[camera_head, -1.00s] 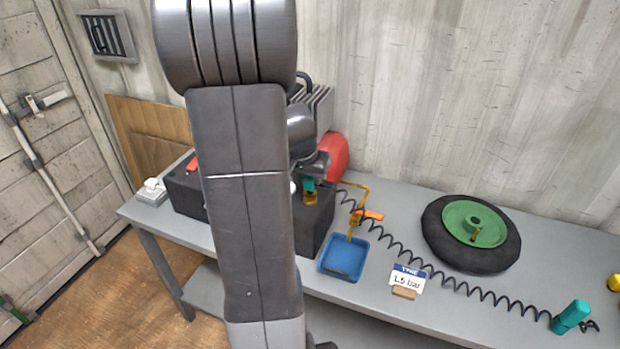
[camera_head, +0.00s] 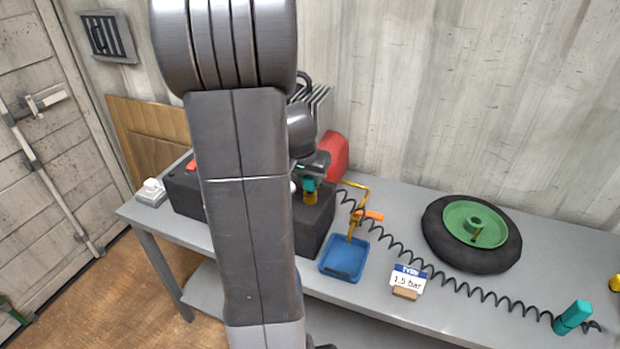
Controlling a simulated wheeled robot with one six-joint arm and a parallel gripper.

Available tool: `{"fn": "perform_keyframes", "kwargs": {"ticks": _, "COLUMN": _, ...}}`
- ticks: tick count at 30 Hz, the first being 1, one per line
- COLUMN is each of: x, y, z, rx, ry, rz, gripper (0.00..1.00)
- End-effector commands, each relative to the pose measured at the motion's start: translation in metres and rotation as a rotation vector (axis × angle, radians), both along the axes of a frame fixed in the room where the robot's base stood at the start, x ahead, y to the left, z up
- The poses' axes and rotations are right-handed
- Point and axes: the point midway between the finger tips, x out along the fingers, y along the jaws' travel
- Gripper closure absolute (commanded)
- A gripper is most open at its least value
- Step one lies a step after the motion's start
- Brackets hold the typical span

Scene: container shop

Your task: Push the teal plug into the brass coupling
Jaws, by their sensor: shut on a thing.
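The teal plug (camera_head: 309,184) is in my gripper (camera_head: 310,178), which is shut on it. The plug stands upright right above the brass coupling (camera_head: 310,197) at the black compressor box's right end. Plug and coupling look to be in line and touching or nearly so; I cannot tell how deep the plug sits. My arm hides much of the compressor (camera_head: 314,226) and part of the gripper.
A black coiled hose (camera_head: 400,256) runs right across the grey table to a teal handle (camera_head: 572,317). A blue tray (camera_head: 344,259), a sign reading 1.5 bar (camera_head: 408,279) and a wheel with a green hub (camera_head: 472,233) stand right of the compressor.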

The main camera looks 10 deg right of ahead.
Motion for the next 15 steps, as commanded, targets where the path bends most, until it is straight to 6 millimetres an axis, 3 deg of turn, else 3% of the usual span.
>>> {"fn": "perform_keyframes", "kwargs": {"ticks": 15, "x": -0.0001, "y": 0.0, "z": -0.0053, "rx": 0.0, "ry": 0.0, "rz": 0.0, "gripper": 0.93}}
